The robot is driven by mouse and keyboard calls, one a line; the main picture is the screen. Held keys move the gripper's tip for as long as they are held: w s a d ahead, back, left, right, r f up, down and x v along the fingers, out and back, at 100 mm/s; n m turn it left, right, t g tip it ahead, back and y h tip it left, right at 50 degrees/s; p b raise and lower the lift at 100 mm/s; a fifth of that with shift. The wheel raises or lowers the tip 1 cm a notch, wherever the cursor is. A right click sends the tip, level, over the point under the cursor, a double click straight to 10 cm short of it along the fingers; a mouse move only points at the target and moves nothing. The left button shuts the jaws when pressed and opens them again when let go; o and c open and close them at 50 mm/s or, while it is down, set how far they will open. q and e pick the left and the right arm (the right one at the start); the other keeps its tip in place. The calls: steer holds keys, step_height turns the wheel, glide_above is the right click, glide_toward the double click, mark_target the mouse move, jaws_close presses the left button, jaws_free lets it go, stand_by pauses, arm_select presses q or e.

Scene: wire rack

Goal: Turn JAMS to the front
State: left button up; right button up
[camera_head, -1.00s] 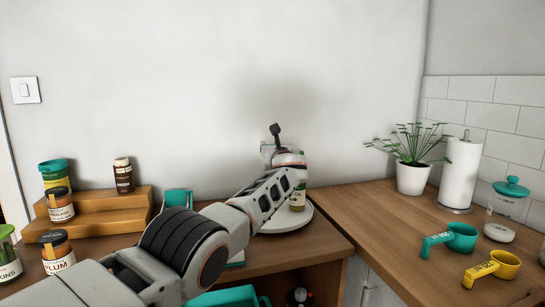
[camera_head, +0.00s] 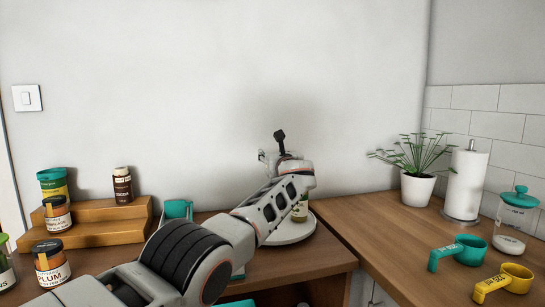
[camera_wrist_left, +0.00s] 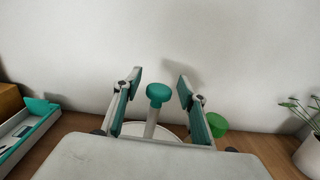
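A white round turntable (camera_head: 296,232) stands on the wooden counter in the head view, with a bottle (camera_head: 299,211) on it, partly behind my left arm. No label reading JAMS can be read. In the left wrist view, a pale post topped by a teal knob (camera_wrist_left: 159,93) rises from the turntable (camera_wrist_left: 133,129). My left gripper (camera_wrist_left: 160,78) is open, its fingers on either side of the knob with gaps showing. A green round lid (camera_wrist_left: 216,124) is just right of the right finger. In the head view my left gripper is mostly hidden behind its wrist. My right gripper is not in view.
A wooden step shelf (camera_head: 100,238) with several jars stands at the left, a plum jar (camera_head: 51,265) in front of it. At the right are a potted plant (camera_head: 418,188), a paper towel roll (camera_head: 465,182), a glass jar (camera_head: 513,220) and teal (camera_head: 467,250) and yellow (camera_head: 513,278) measuring cups.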

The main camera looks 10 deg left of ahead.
arm_select(q)
steer(key=shift+f, duration=0.3)
steer(key=shift+s+d, duration=0.3)
steer(key=shift+d, duration=0.3)
steer(key=v, duration=1.1)
steer(key=shift+a, duration=0.35)
steer(key=shift+s+r, duration=0.15)
